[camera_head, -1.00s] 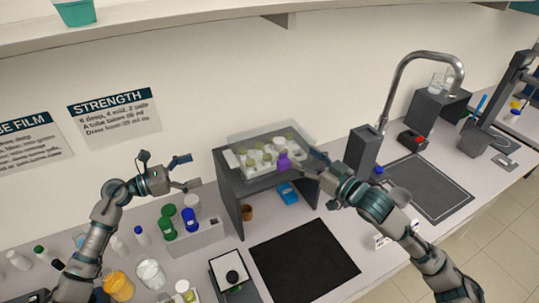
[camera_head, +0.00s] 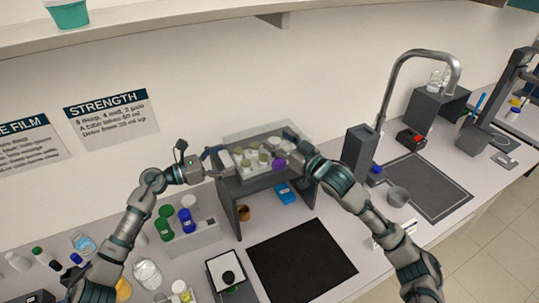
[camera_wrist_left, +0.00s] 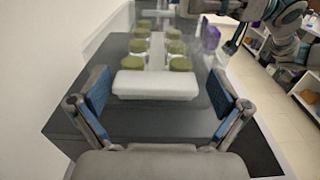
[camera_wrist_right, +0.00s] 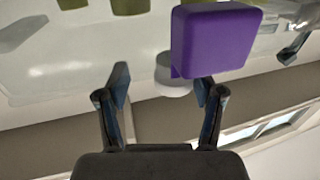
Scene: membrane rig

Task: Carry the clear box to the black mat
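The clear box (camera_head: 284,132) sits on a grey raised stand (camera_head: 230,208), with several olive-capped jars (camera_head: 262,158) inside. The black mat (camera_head: 302,262) lies bare on the bench in front and lower. My left gripper (camera_head: 214,160) is at the box's left end. In the left wrist view its open fingers (camera_wrist_left: 160,97) flank a white block (camera_wrist_left: 155,84), apart from it. My right gripper (camera_head: 296,152) is at the box's right end. In the right wrist view its fingers (camera_wrist_right: 160,92) are open below a purple block (camera_wrist_right: 215,38). Contact with the box is unclear.
A rack (camera_head: 190,240) with green and blue bottles stands left of the stand. A black-and-white device (camera_head: 227,274) sits left of the mat. A blue item (camera_head: 285,194) and a brown cup (camera_head: 243,212) are under the stand. The faucet (camera_head: 400,75) and sink area are right.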

